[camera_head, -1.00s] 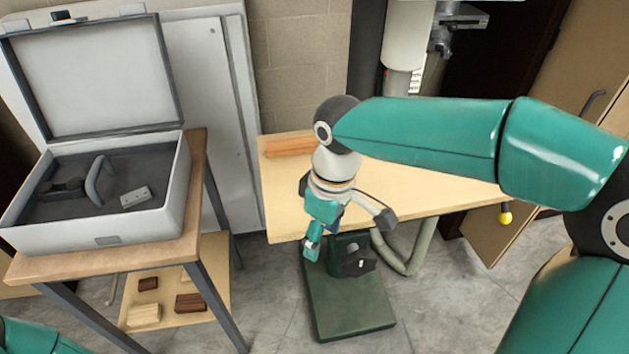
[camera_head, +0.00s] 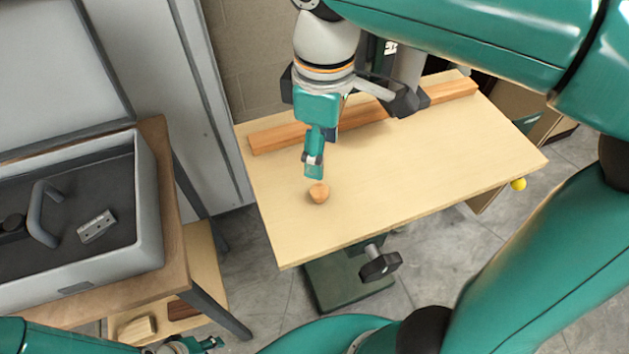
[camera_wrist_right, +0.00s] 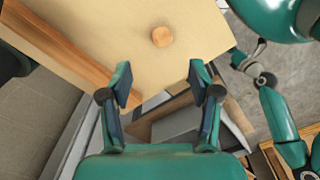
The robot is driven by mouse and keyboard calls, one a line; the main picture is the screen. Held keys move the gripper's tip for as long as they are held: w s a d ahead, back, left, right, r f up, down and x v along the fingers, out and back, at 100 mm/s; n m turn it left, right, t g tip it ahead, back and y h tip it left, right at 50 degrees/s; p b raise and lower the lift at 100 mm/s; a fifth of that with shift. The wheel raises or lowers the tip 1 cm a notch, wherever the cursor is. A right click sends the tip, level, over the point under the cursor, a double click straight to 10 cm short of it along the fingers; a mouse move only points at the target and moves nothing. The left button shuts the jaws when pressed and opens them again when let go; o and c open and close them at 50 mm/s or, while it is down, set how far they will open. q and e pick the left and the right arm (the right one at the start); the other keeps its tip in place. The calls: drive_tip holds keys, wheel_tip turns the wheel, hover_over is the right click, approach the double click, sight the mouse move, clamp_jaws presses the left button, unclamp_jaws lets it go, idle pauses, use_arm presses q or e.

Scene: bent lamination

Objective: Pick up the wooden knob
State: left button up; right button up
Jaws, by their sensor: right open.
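The wooden knob (camera_head: 319,192) is a small round orange-brown piece standing on the pale wooden tabletop (camera_head: 400,165), near its left part. My right gripper (camera_head: 314,165) is above the tabletop, just behind the knob in the head view, and apart from it. In the right wrist view the knob (camera_wrist_right: 162,36) lies beyond the two spread fingertips of the right gripper (camera_wrist_right: 160,85), centred between them, with nothing held. My left gripper (camera_head: 185,345) shows only in part at the bottom edge of the head view, and its jaws are unclear.
A long orange wooden bar (camera_head: 365,114) lies along the table's back edge. An open grey case (camera_head: 150,215) with a dark lining stands on a wooden stand at the left. A yellow ball (camera_head: 519,184) hangs by the table's right corner. The tabletop around the knob is clear.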

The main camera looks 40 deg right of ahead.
hover_over(321, 190)
drive_tip(key=f, duration=0.4)
drive_tip(key=shift+d+f, duration=0.2)
drive_tip(key=shift+f, duration=0.2)
drive_tip(key=shift+a+f, duration=0.2)
drive_tip(key=shift+f, duration=2.55)
drive_tip(key=c, duration=0.9)
